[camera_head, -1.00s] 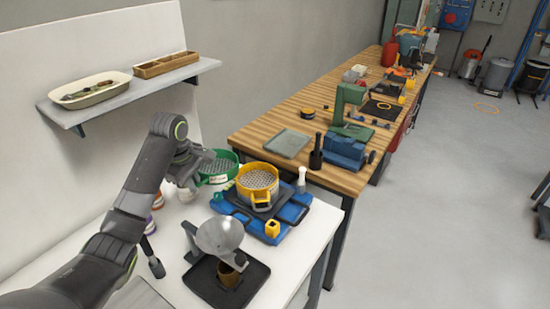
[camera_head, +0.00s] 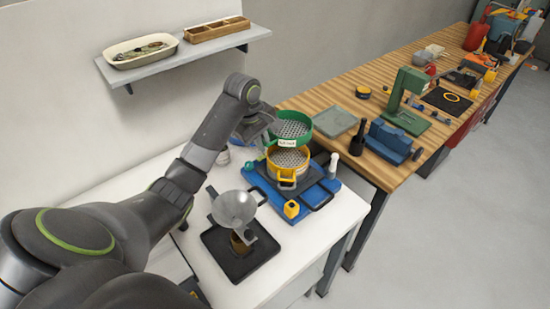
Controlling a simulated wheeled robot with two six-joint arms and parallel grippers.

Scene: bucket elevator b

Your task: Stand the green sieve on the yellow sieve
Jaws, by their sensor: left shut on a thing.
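The green sieve (camera_head: 304,136), with a mesh bottom and a white label, is held by my left gripper (camera_head: 266,134), which is shut on its left side. In the picture the green sieve is directly above the yellow sieve (camera_head: 287,179), overlapping its back rim. I cannot tell whether the two touch. The yellow sieve stands upright on a dark plate on a blue base (camera_head: 318,195), its mesh largely visible. The fingertips are partly hidden by the gripper body. My right gripper is not in view.
A metal funnel (camera_head: 234,207) stands over a black tray (camera_head: 262,252) in front. A white-capped bottle (camera_head: 333,165) is right of the sieves. A wall shelf (camera_head: 190,60) holds a dish and a wooden tray. A wooden workbench (camera_head: 300,101) with tools lies behind.

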